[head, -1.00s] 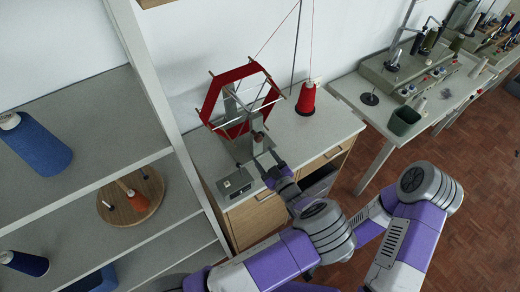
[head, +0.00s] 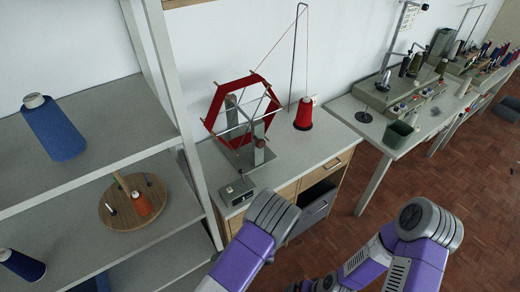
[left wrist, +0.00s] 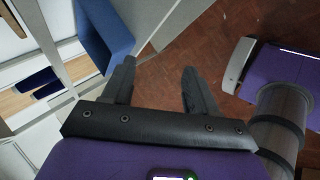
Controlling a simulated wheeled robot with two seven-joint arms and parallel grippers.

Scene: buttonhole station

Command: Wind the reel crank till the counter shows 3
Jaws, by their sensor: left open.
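The reel (head: 214,105), a hexagonal frame wound with red yarn, stands on the cabinet top in the head view. Its crank side faces me by the grey upright (head: 259,143); the crank handle is too small to make out. The counter box (head: 237,190) sits at the cabinet's front left corner; its reading is too small to tell. My left gripper (left wrist: 157,85) is open and empty in the left wrist view, over the floor and away from the reel. In the head view both grippers are out of sight; only my arm links show.
A red yarn cone (head: 303,115) stands right of the reel, its thread running up over a thin stand (head: 297,50). Shelves (head: 90,130) with blue cones are at left. A blue bin (left wrist: 103,30) is close beside my left gripper.

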